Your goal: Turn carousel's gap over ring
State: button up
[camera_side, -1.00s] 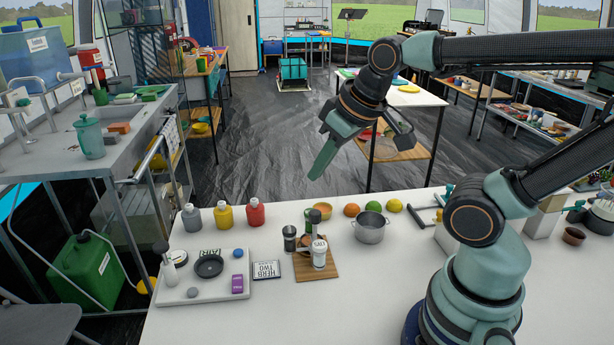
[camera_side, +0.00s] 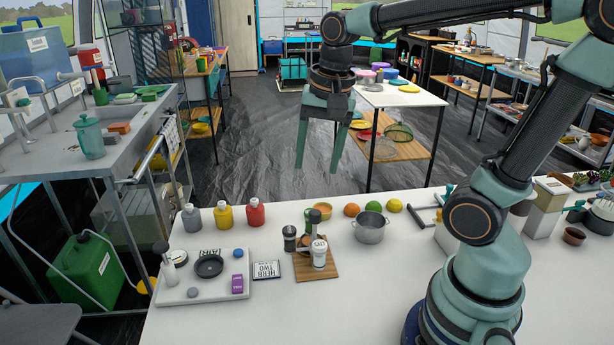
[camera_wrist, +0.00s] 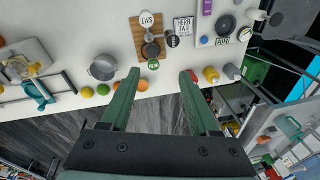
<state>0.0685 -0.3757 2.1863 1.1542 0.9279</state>
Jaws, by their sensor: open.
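The carousel stands on a wooden board (camera_side: 330,272) on the white table, with a dark-topped central post (camera_side: 315,216). Around the post are a white jar (camera_side: 319,254) at the front, a dark jar (camera_side: 289,238) at the left and a green-topped jar (camera_wrist: 154,65) at the back. In the wrist view no jar shows on the carousel's left side, a gap that faces right in the side view. I cannot make out a ring on the board. My gripper (camera_side: 318,168) is open and empty, pointing down, high above and behind the carousel.
A HERB TWO card (camera_side: 266,270) lies left of the board. A light tray (camera_side: 218,290) holds a black round dish (camera_side: 208,265) and small items. Several bottles (camera_side: 223,214) stand behind it. A pot (camera_side: 370,228) and fruit are at the right. The front table is clear.

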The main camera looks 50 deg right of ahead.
aim_at(315, 212)
jog(key=f+m, duration=0.2)
jog(key=f, duration=0.2)
jog(key=d+f+m+g, duration=0.1)
jog(key=f+m, duration=0.1)
jog(key=f, duration=0.2)
jog(key=w+f+m+g, duration=0.1)
jog(key=f+m, duration=0.1)
jog(key=f, duration=0.2)
jog(key=shift+w+d+f+m, duration=0.1)
jog(key=shift+d+f+m, duration=0.05)
jog(key=shift+f+m, duration=0.15)
jog(key=shift+r, duration=0.1)
grip_shut()
